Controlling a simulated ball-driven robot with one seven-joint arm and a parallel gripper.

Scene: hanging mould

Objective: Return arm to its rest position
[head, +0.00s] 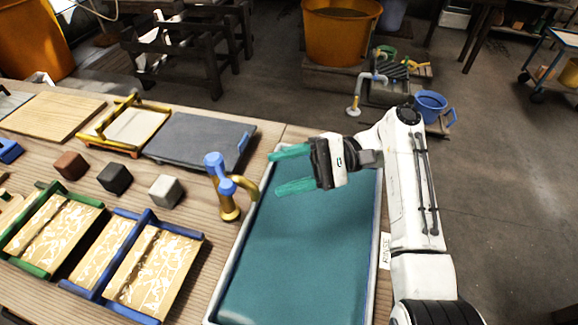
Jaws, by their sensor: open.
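My gripper (292,169) is at the end of my white arm, above the far part of a teal-filled tray (232,275). Its two teal fingers point left and stand well apart, with nothing between them. The upper finger shows near the tray's far edge and the lower one over the teal surface. The arm rises from the lower right and bends at the elbow.
A blue and brass tap-like piece (229,190) stands close left of my fingers. A grey slab (195,140), a yellow frame (125,128), small blocks (165,190) and framed moulds (150,270) lie on the wooden table. Open floor (510,190) lies to the right.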

